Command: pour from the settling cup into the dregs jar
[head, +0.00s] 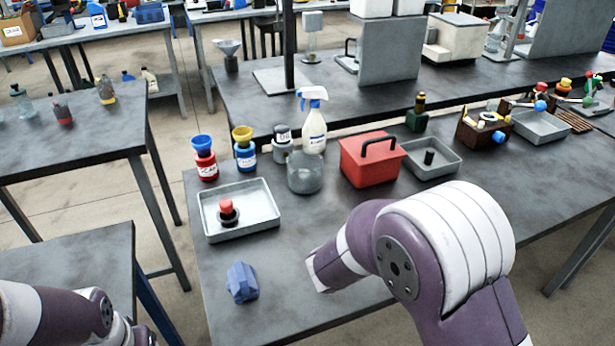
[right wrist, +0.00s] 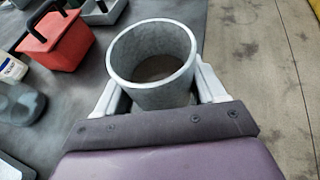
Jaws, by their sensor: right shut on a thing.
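The settling cup (right wrist: 150,90) is a grey, round, open cup with dark, murky content low inside. My right gripper (right wrist: 162,86) is shut on it, one finger on each side, and the cup looks roughly upright. In the head view my right arm hides both the cup and that gripper. A wide, translucent grey jar (head: 305,173), which looks like the dregs jar, stands on the table in front of the spray bottle. It also shows at the left of the right wrist view (right wrist: 18,103), apart from the cup. My left gripper is out of view.
A red toolbox (head: 370,160) stands just right of the jar. Left of it are a spray bottle (head: 313,130), a labelled grey container (head: 282,145) and bottles with funnels (head: 204,165). A tray (head: 262,222) and a blue block (head: 242,282) lie nearer.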

